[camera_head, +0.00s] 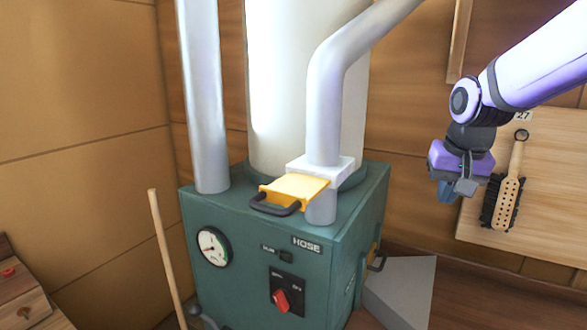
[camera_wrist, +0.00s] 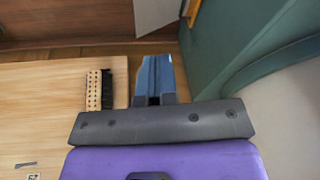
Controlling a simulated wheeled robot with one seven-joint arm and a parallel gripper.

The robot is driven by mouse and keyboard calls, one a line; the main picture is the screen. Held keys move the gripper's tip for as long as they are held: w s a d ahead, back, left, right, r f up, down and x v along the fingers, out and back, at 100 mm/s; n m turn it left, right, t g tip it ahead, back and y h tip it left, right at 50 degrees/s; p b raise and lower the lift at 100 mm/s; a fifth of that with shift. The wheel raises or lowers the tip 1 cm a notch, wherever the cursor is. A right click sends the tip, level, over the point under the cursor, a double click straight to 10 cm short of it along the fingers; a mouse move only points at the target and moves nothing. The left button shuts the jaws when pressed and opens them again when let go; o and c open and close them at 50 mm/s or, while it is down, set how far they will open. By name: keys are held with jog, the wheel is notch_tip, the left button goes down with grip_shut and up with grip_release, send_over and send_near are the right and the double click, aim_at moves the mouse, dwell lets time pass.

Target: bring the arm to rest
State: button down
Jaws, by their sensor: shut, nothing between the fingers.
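My arm comes in from the upper right of the head view, with my gripper (camera_head: 457,190) hanging at its end, in front of the wooden board at the right. The gripper is shut and empty. In the wrist view the closed blue-grey fingers (camera_wrist: 155,76) point toward the floor, between the board and the teal cabinet. Nothing touches the fingers in either view.
A teal cabinet (camera_head: 240,252) with a gauge, red switch and yellow slide gate (camera_head: 295,188) stands left of my gripper. A wooden board (camera_head: 552,190) with a hanging brush (camera_head: 507,190) is close on the right. A wooden stick (camera_head: 165,250) leans at left.

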jog(key=s+d+r+n+t, duration=0.1)
jog(key=s, duration=0.9)
jog(key=s+r+n+t, duration=0.1)
jog(key=s+r+n, duration=0.1)
jog(key=s, duration=0.8)
jog(key=shift+s+d+r, duration=0.2)
jog(key=shift+d+r, duration=0.1)
jog(key=shift+d, duration=0.05)
